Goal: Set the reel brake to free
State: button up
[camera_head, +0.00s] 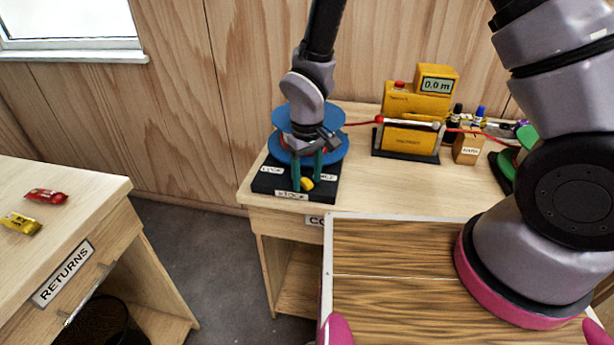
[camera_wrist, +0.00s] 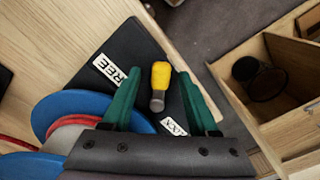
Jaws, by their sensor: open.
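The reel (camera_head: 340,148) has blue discs wound with red line and stands on a black base (camera_head: 262,184) on the back bench. It also shows in the wrist view (camera_wrist: 68,105). The brake lever has a yellow knob (camera_head: 307,184); in the wrist view the knob (camera_wrist: 161,73) points away from the reel, between the FREE label (camera_wrist: 110,69) and a partly hidden label (camera_wrist: 173,127). My gripper (camera_head: 307,181) is open over the base, its green fingers on either side of the lever. In the wrist view gaps show between knob and fingers.
A yellow meter reading 0.0 m (camera_head: 437,84) and a rod stand (camera_head: 405,156) are right of the reel, with red line running past. A small box (camera_head: 467,149) and bottles stand beyond. A RETURNS bench (camera_head: 90,215) with two wrapped bars is at left.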

aim_at(307, 181)
notch_tip(307, 181, up, 11)
dwell(0.4)
